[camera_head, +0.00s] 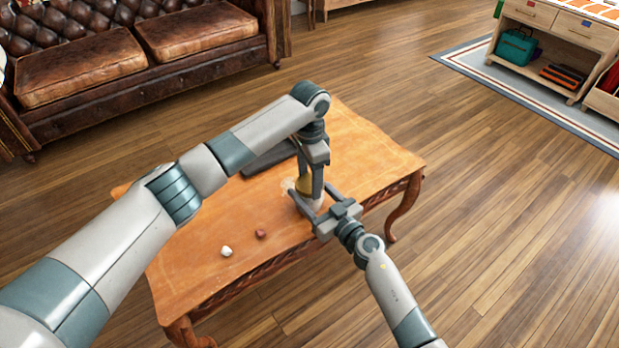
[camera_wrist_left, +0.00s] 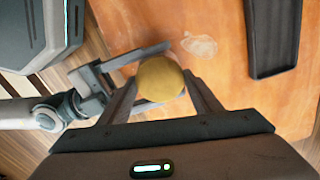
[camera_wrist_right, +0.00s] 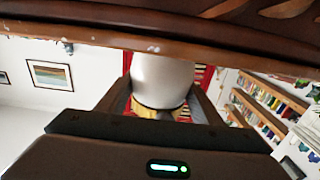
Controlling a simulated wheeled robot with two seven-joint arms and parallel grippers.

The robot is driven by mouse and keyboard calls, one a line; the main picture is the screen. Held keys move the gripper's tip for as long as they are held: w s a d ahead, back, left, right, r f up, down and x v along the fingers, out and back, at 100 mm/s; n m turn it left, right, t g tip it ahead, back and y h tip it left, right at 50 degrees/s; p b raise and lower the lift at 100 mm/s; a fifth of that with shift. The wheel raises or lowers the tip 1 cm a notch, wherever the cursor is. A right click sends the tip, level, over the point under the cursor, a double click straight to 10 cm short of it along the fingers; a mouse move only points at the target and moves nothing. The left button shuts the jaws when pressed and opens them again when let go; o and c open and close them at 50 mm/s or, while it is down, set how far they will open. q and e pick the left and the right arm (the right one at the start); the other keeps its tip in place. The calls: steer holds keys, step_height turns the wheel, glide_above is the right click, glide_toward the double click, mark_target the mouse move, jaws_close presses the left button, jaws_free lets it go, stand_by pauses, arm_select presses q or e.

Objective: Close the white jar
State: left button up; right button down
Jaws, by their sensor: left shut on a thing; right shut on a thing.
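The white jar (camera_wrist_right: 162,78) stands on the table, and my right gripper (camera_wrist_right: 160,92) is shut on it from the side. In the head view the jar (camera_head: 317,202) is mostly hidden by both grippers. The round gold lid (camera_wrist_left: 159,78) is between the fingers of my left gripper (camera_wrist_left: 160,84), which is shut on it from above. In the right wrist view the lid (camera_wrist_right: 152,113) lines up with the jar's mouth. A thin dark line shows between them; I cannot tell whether the lid is fully seated.
The wooden table (camera_head: 210,222) holds a dark tray (camera_head: 268,158), a clear glass-like piece (camera_wrist_left: 199,45), a white lump (camera_head: 226,251) and a reddish lump (camera_head: 261,233). A leather sofa (camera_head: 80,70) stands behind. The table's front left is mostly clear.

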arm_select(q)
steer(key=m, duration=0.6)
steer(key=o, duration=1.2)
steer(key=shift+r, duration=0.1)
steer(key=shift+r, duration=2.15)
